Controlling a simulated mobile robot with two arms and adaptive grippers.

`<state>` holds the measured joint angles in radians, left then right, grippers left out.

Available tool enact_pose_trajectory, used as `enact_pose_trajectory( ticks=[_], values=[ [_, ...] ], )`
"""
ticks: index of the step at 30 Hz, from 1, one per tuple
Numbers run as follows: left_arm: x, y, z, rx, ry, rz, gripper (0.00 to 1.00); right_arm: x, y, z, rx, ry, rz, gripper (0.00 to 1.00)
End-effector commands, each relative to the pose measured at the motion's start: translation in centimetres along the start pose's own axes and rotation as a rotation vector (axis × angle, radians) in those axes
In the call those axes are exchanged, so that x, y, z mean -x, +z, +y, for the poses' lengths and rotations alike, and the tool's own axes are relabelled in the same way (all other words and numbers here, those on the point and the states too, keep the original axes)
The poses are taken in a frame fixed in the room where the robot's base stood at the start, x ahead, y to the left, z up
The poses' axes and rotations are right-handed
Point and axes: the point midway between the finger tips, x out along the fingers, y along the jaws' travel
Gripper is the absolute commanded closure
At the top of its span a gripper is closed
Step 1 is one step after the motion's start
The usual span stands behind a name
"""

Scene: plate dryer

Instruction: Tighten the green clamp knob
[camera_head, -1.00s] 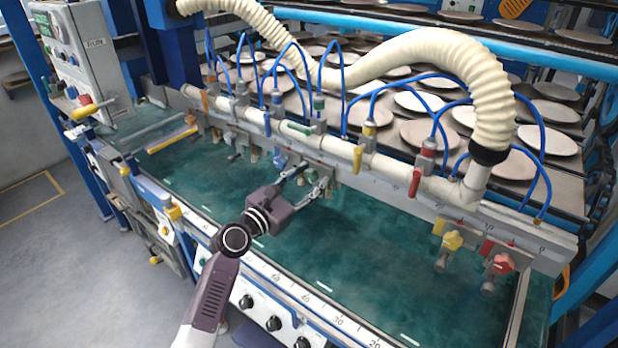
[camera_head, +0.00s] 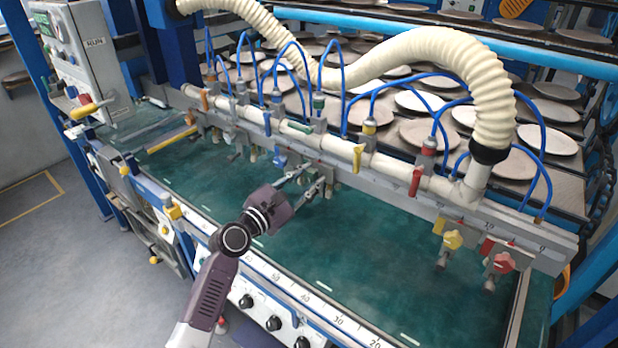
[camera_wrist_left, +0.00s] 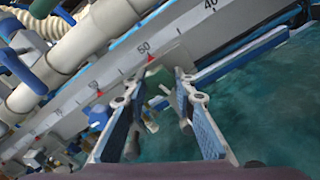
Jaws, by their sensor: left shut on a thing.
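The green clamp knob (camera_wrist_left: 159,77) shows in the left wrist view between my fingertips, below the ruler rail (camera_wrist_left: 128,68). My left gripper (camera_wrist_left: 158,84) is shut on it, with a blue-padded finger on each side. In the head view my left gripper (camera_head: 312,176) reaches in from the front of the bench to the middle of the rail. There the fingers and clamp parts overlap, and the knob is hard to make out. My right gripper is in neither view.
A blue clamp knob (camera_head: 279,159) sits just left of my gripper on the rail. Yellow (camera_head: 453,240) and red (camera_head: 503,262) clamp knobs are at the right end. A cream pipe (camera_head: 385,168) with valves and blue hoses runs above. The green bench top (camera_head: 370,255) is clear.

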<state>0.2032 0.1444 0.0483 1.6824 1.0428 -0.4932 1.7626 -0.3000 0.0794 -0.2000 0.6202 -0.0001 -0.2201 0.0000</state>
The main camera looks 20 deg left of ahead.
Motion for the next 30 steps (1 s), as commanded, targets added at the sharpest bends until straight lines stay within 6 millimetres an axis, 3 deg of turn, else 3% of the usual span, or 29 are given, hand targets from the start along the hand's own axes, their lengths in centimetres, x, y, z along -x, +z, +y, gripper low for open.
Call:
enact_pose_trajectory(
  ticks=[30],
  values=[
    [0.0,0.0,0.2,-0.969,-0.001,-0.001,1.00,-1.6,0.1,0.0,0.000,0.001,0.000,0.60]
  ],
)
